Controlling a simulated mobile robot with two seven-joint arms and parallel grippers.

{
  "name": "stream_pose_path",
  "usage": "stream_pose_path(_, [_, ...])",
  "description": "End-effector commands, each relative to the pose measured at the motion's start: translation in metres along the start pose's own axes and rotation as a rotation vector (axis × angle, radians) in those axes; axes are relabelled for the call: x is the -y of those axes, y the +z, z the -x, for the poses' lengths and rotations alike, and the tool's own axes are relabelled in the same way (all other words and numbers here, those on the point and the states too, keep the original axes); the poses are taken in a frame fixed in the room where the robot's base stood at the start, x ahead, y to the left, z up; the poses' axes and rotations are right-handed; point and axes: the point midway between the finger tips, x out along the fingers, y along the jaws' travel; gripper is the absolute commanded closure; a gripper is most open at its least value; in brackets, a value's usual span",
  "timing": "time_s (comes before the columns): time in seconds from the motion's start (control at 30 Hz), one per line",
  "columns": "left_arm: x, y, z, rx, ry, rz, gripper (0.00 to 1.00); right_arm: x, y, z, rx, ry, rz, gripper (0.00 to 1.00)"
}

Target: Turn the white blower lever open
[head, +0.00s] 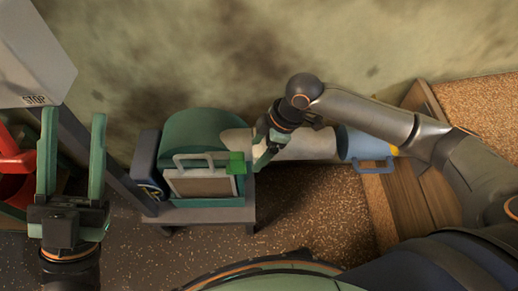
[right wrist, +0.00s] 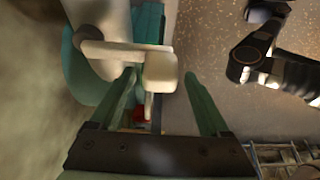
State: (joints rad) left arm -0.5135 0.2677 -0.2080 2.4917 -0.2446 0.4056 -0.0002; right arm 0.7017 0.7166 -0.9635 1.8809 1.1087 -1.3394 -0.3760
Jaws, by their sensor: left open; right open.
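The white blower lever (right wrist: 160,72) shows in the right wrist view as a pale bar ending in a blunt block. The block lies between the two green fingers of my right gripper (right wrist: 161,82), with gaps on both sides. In the head view my right gripper (head: 254,160) is at the right side of the green blower (head: 197,128), beside its pale pipe (head: 310,146). I cannot clearly pick out the lever there, as the gripper and wrist cover that spot. My left gripper (head: 73,120) is open and empty at the left, fingers pointing up in the picture.
A grey box marked STOP (head: 35,55) stands at the upper left, above a red object (head: 14,160). A blue canister with a handle (head: 368,148) is at the pipe's right end. A wooden crate (head: 410,190) holds grain at the right. Speckled floor lies open in front.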

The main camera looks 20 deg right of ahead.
Motion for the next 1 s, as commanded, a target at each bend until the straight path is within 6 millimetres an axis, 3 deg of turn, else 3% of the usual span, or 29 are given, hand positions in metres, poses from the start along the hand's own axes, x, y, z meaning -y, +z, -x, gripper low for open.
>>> stream_pose_path(0.17, [0.0, -0.0002, -0.0001, 0.0, 0.0, 0.0, 0.5, 0.0001, 0.0, 0.0, 0.0, 0.0, 0.0, 0.21])
stream_pose_path(0.87, [-0.0001, 0.0005, 0.0, 0.002, 0.0, 0.002, 0.5, 0.0003, 0.0001, 0.0002, 0.0, -0.001, 0.0, 1.0])
stream_pose_path(1.0, [-0.0001, 0.0006, 0.0, 0.002, 0.0, 0.002, 0.5, 0.0004, 0.0001, 0.0002, 0.0, -0.001, 0.0, 1.0])
